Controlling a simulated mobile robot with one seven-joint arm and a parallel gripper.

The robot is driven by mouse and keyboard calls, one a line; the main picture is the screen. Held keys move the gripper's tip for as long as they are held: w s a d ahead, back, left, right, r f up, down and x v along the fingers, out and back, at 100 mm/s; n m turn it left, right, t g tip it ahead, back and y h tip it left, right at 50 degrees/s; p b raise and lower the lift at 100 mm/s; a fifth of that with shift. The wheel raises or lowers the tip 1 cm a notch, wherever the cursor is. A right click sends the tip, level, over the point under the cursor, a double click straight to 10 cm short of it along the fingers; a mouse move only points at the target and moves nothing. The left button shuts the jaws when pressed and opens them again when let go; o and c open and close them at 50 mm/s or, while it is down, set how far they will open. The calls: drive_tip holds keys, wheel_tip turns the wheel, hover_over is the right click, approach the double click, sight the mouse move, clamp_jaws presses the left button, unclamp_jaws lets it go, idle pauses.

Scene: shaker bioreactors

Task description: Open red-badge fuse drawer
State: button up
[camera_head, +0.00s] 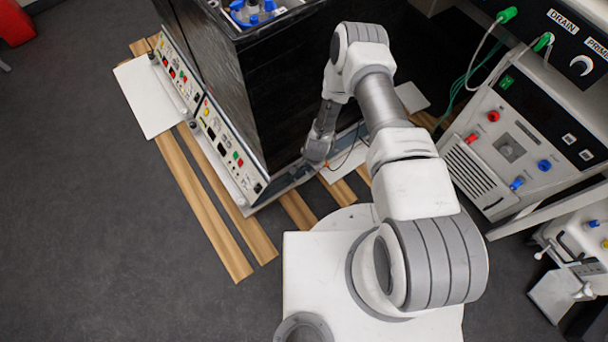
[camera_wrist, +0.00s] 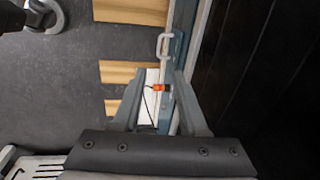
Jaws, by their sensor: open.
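My gripper (camera_wrist: 161,78) is open in the wrist view, with one finger on each side of a blue-grey panel edge. A small orange-and-red piece (camera_wrist: 161,87) with a dark cable shows between the fingers; I cannot tell whether either finger touches it. A pale loop handle (camera_wrist: 165,46) is on the same panel just beyond the fingertips. In the head view my gripper (camera_head: 312,160) is low beside the dark cabinet's near right corner, and its fingers are hard to make out. I cannot clearly identify a red-badge fuse drawer in either view.
The tall black cabinet (camera_head: 285,90) has control panels (camera_head: 222,148) on its left side. Wooden slats (camera_head: 205,205) and a white board (camera_head: 150,95) lie on the grey floor. A white instrument (camera_head: 510,145) with cables stands at right.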

drive_tip(key=f+b, duration=0.2)
drive_tip(key=f, duration=0.3)
drive_tip(key=w+a+f+b, duration=0.1)
drive_tip(key=f+b, duration=0.2)
drive_tip(key=f, duration=0.3)
drive_tip(key=w+f+b, duration=0.1)
drive_tip(key=f+b, duration=0.1)
drive_tip(key=f, duration=0.3)
drive_tip(key=shift+w+a+f, duration=0.1)
drive_tip(key=shift+a+f, duration=0.25)
clamp_jaws()
idle(0.6)
